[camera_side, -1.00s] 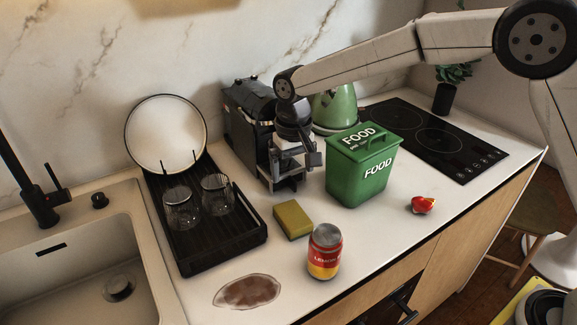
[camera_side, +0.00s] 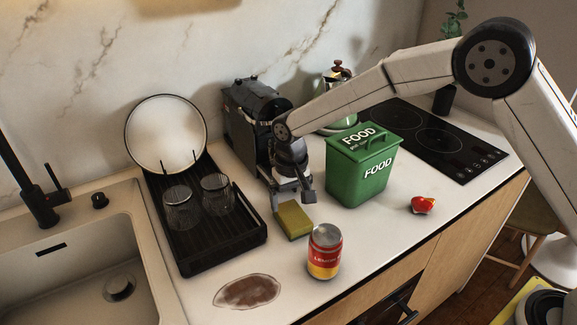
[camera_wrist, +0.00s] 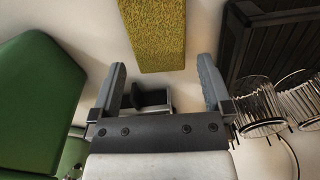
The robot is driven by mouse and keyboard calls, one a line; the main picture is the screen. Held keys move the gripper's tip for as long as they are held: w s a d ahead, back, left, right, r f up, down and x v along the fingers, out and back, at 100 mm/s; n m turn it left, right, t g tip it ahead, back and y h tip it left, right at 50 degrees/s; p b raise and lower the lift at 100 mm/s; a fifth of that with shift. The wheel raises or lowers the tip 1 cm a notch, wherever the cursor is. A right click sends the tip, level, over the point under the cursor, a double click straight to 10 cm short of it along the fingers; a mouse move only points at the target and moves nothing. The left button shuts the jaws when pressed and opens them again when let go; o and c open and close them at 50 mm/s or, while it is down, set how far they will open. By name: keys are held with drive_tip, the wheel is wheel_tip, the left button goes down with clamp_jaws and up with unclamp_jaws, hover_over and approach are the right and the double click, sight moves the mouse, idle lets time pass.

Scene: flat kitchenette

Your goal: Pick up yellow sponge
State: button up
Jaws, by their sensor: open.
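The yellow sponge (camera_side: 294,221) lies flat on the counter between the dish rack and the soda can. In the wrist view the sponge (camera_wrist: 153,36) is at the top middle, beyond the fingertips and roughly between their lines. My gripper (camera_side: 292,204) is just behind the sponge in the side view, low over the counter, with its jaws apart. In the wrist view my gripper (camera_wrist: 162,78) is open and nothing is between its fingers. I cannot tell its exact height above the counter.
A green food bin (camera_side: 362,175) stands right of my gripper, and a coffee machine (camera_side: 248,120) behind it. A red and yellow can (camera_side: 325,252) stands in front of the sponge. A black dish rack (camera_side: 205,240) with glasses is at left. A brown stain (camera_side: 247,292) marks the counter.

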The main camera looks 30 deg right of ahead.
sight(291, 212)
drive_tip(key=shift+f, duration=0.2)
drive_tip(key=shift+w+d+f, duration=0.1)
drive_tip(key=shift+w+f, duration=0.05)
drive_tip(key=shift+f, duration=2.3)
drive_tip(key=c, duration=0.9)
drive_tip(key=shift+r, duration=0.1)
wheel_tip(291, 212, up, 10)
drive_tip(key=shift+f, duration=0.1)
